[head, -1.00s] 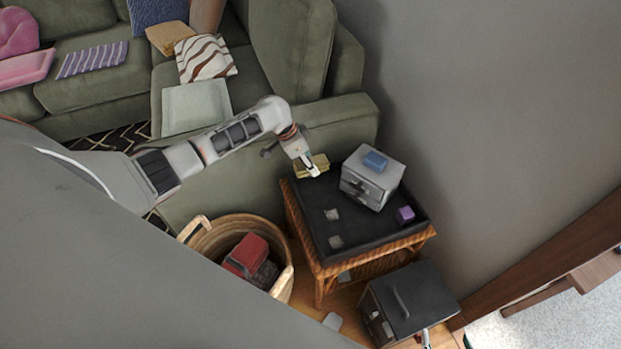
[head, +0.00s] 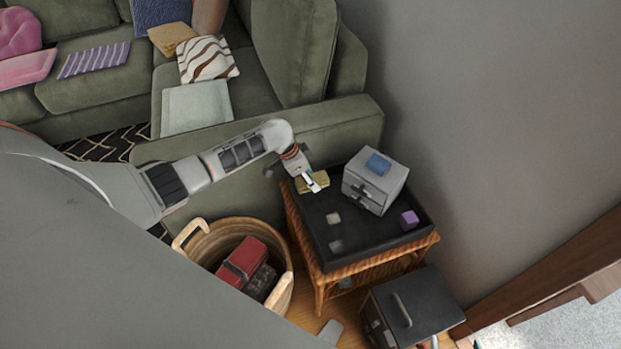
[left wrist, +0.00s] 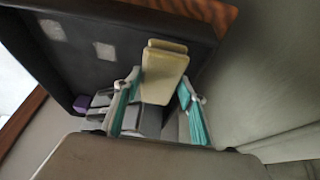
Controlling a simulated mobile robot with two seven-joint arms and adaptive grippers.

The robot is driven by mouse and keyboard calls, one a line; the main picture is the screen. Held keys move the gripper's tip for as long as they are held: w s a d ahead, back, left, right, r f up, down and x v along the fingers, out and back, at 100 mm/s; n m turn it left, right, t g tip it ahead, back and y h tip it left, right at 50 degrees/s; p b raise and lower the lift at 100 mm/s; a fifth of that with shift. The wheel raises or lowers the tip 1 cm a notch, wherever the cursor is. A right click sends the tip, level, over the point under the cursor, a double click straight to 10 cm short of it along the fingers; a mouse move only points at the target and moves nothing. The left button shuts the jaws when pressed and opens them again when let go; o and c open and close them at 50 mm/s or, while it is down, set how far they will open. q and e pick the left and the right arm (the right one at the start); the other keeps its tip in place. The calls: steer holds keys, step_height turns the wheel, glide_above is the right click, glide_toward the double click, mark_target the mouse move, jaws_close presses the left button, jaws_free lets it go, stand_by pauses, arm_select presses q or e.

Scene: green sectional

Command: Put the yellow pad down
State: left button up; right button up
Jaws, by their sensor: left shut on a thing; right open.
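The yellow pad (head: 320,178) is a small flat block at the far left corner of the black tray table (head: 372,238). My left gripper (head: 309,179) is shut on it. In the left wrist view the yellow pad (left wrist: 163,75) sticks out between the teal-lined fingers of my left gripper (left wrist: 158,92). The pad overlaps the tray's corner in the head view; I cannot tell whether it touches the tray. My right gripper (head: 453,343) shows only as fingertips at the bottom edge, spread apart and empty.
On the tray stand a grey drawer box (head: 376,182) with a blue block (head: 378,163) on top, and a purple block (head: 409,220). Two pale squares lie on its left half. A wicker basket (head: 205,245), a dark cabinet (head: 412,300) and the green sofa (head: 350,115) surround the table.

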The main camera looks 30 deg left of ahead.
arm_select(q)
steer(key=shift+f, duration=0.25)
steer(key=o, duration=1.2)
steer(key=shift+o, duration=0.2)
arm_select(e)
steer(key=shift+s+a+f, duration=0.1)
steer(key=shift+s+f, duration=0.15)
steer(key=shift+s, duration=0.15)
steer(key=shift+s, duration=0.1)
